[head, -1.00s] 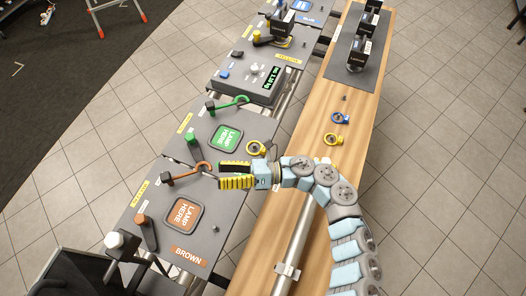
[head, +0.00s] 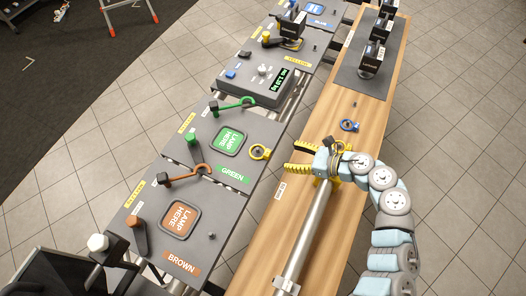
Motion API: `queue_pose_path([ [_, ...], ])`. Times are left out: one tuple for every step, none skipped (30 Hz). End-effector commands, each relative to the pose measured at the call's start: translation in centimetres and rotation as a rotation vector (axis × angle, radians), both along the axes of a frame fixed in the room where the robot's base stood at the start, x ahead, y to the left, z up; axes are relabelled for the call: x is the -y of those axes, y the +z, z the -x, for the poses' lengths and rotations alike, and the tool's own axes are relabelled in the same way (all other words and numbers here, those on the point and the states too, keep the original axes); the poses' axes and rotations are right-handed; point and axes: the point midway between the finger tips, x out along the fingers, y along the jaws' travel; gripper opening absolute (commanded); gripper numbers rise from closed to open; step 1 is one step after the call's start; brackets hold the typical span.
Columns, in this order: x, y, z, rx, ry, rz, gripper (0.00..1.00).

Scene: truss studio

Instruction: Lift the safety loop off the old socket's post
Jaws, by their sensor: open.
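My gripper (head: 289,158), with yellow-and-black fingers, is open and seems empty over the wooden bench. Its fingertips point left. A yellow ring (head: 260,152) with a dark centre sits at the right corner of the green socket panel (head: 205,138), left of my fingertips and apart from them. It appears to be around a small post. A blue ring (head: 349,125) lies on the bench beyond my gripper. Another yellow ring (head: 338,145) lies partly hidden behind my gripper. Which socket is the old one, I cannot tell.
The brown socket panel (head: 215,215) is nearer, with an orange hooked arm (head: 185,177). A green hooked arm (head: 235,104) stands above the green panel. A grey box with a display (head: 262,82) and dark lamps (head: 375,55) stand farther back. The wooden bench (head: 350,100) has clear stretches.

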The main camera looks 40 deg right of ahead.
Motion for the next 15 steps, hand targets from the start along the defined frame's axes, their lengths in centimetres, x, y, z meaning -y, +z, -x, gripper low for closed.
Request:
queue_pose_path([
  [-0.5, -0.2, -0.9, 0.001, 0.005, -0.002, 0.67],
  [-0.7, -0.4, -1.3, 0.002, 0.004, -0.004, 0.67],
  [-0.9, -0.7, -1.8, 0.000, 0.005, -0.002, 0.67],
  [-1.0, -0.9, -2.2, 0.000, 0.004, -0.003, 0.67],
  [-1.1, -1.0, -2.6, 0.001, 0.004, -0.003, 0.67],
  [-1.3, -1.2, -3.0, 0.000, 0.003, -0.003, 0.67],
  [-1.4, -1.4, -3.3, 0.000, 0.003, -0.003, 0.67],
  [-1.4, -1.5, -3.5, 0.001, 0.003, -0.003, 0.67],
  [-1.5, -1.6, -3.7, 0.001, 0.002, -0.003, 0.67],
  [-1.5, -1.7, -3.8, 0.000, 0.001, -0.002, 0.67],
  [-1.5, -1.7, -3.9, 0.000, 0.001, -0.002, 0.67],
  [-1.6, -1.8, -4.0, 0.000, 0.001, -0.001, 0.67],
  [-1.6, -1.9, -4.1, 0.000, 0.001, -0.001, 0.67],
  [-1.7, -1.9, -4.2, 0.000, 0.001, -0.001, 0.67],
  [-1.8, -2.0, -4.5, 0.000, 0.001, -0.002, 0.67],
])
